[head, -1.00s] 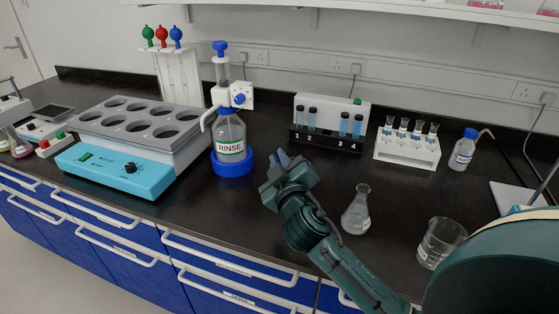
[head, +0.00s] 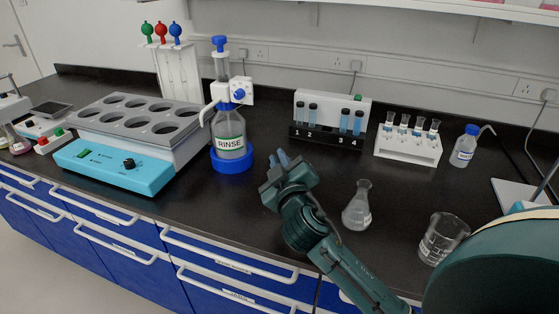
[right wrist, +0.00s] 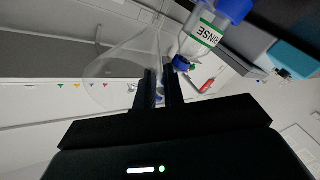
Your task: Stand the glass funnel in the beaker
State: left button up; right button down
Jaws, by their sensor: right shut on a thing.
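My right gripper (head: 281,160) is over the bench in the middle of the head view, fingers pointing away from me. In the right wrist view its jaws (right wrist: 153,90) are shut on the clear glass funnel (right wrist: 120,68), whose wide cone spreads to the left. The funnel can hardly be made out in the head view. The glass beaker (head: 443,240) stands upright on the bench at the right, well apart from the gripper; its right side is partly hidden by my own arm. My left gripper is not in view.
A conical flask (head: 357,207) stands between gripper and beaker. The RINSE bottle (head: 230,143) is left of the gripper, beside the block heater (head: 140,135). Tube racks (head: 330,122) (head: 408,147) and a wash bottle (head: 464,147) stand behind.

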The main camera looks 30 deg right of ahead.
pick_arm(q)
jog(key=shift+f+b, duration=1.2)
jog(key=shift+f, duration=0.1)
pick_arm(e)
jog(key=shift+f, duration=1.5)
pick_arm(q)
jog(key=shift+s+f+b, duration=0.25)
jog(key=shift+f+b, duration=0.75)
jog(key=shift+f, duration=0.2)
pick_arm(e)
jog(key=shift+f, duration=1.1)
jog(key=c, duration=1.4)
grip_release()
jog(key=shift+c, duration=0.2)
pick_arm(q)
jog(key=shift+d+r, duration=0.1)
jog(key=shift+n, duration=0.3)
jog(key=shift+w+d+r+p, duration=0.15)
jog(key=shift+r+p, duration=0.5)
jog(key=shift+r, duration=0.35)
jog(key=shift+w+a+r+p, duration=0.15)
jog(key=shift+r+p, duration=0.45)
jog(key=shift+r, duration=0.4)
pick_arm(e)
notch_tip(320, 180, up, 10)
